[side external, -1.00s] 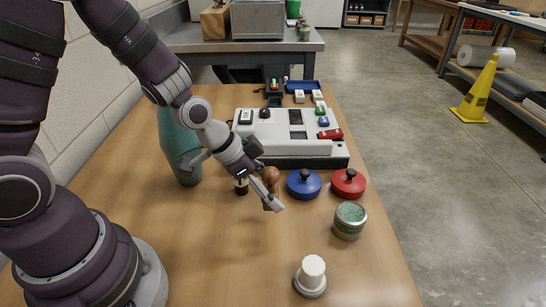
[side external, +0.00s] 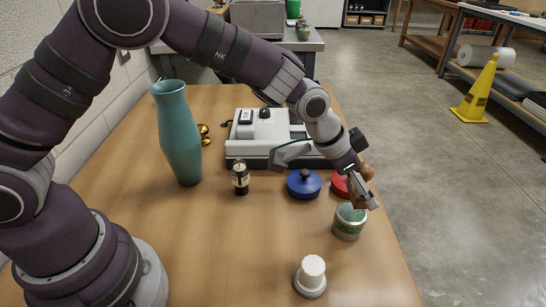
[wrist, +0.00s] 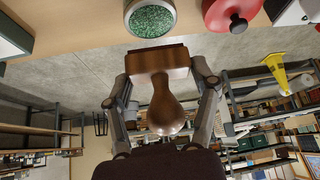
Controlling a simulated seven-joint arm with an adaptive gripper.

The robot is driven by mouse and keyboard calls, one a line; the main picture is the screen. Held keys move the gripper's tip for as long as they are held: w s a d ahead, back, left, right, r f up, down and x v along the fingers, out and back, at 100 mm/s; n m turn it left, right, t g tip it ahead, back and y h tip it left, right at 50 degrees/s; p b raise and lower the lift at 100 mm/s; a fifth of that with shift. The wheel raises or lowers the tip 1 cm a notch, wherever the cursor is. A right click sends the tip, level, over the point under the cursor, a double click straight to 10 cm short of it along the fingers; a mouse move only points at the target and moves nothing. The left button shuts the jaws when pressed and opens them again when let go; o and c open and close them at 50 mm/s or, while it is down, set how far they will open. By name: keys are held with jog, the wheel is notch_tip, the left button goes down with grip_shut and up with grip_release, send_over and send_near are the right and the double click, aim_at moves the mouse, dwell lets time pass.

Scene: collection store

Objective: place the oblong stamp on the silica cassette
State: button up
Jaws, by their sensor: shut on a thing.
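My gripper (side external: 362,191) is shut on the oblong stamp (side external: 367,172), a brown wooden block with a rounded knob handle. The wrist view shows the stamp (wrist: 160,85) between my two fingers, its block end pointing away from the palm. The silica cassette (side external: 348,222) is a round metal tin with green granules. My gripper and the stamp are just above and behind it in the side view, and apart from it as far as I can tell. In the wrist view the cassette (wrist: 150,17) lies beyond the stamp's block end, at the top edge.
A red knobbed lid (side external: 339,186), partly hidden by my gripper, and a blue one (side external: 304,184) stand nearby. A teal vase (side external: 179,135), a dark bottle (side external: 240,178) and a white-knobbed piece (side external: 312,275) stand on the table (side external: 235,250). A white machine (side external: 262,147) is behind.

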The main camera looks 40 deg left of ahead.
aim_at(351, 194)
notch_tip(351, 194, down, 3)
jog(key=shift+f, duration=0.15)
jog(key=shift+f, duration=0.1)
jog(key=o, duration=1.1)
jog(key=shift+o, duration=0.2)
jog(key=v, duration=1.2)
jog(key=s+a+r+n+y, duration=0.3)
jog(key=s+a+r+n, duration=0.2)
jog(key=s+a, duration=0.9)
jog(key=shift+s+n+y, duration=0.15)
jog(key=shift+n+y, duration=0.15)
jog(key=shift+n, duration=0.6)
jog(key=shift+r, duration=0.15)
